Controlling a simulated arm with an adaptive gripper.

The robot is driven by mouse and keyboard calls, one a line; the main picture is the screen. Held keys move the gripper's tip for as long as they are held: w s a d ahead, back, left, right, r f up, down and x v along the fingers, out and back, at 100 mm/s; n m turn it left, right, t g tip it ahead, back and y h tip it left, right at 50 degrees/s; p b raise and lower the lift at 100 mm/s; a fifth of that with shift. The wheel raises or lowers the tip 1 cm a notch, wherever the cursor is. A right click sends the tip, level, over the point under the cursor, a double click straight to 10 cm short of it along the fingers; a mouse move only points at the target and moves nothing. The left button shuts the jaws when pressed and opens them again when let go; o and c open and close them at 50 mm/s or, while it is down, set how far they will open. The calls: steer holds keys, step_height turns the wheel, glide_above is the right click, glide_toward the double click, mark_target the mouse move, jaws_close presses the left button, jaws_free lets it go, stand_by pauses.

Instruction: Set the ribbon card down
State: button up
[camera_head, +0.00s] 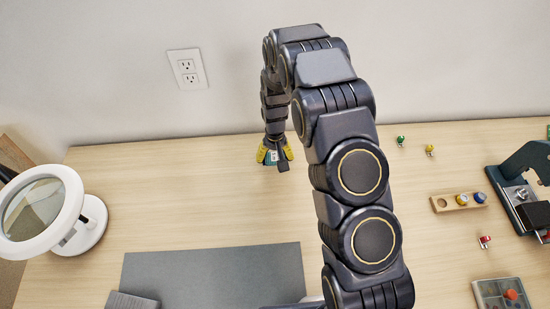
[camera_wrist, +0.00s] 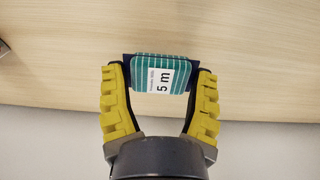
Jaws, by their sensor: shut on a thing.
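The ribbon card (camera_wrist: 148,78) is dark with teal striped ribbon and a white label reading "5 m". It is held between the yellow fingers of my gripper (camera_wrist: 160,84), which is shut on its two sides. In the head view, my gripper (camera_head: 274,152) points down near the back edge of the table, left of the arm, with a bit of the teal card showing between its fingers. Whether the card touches the table cannot be told.
A grey mat (camera_head: 215,272) lies at the front, with a grey block (camera_head: 131,301) on it. A white ring magnifier lamp (camera_head: 88,228) stands left. A wooden spool holder (camera_head: 449,203), a dark machine (camera_head: 530,185) and a compartment box (camera_head: 497,294) are right. The table around my gripper is clear.

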steer(key=shift+f, duration=0.8)
steer(key=shift+f, duration=0.1)
steer(key=o, duration=0.8)
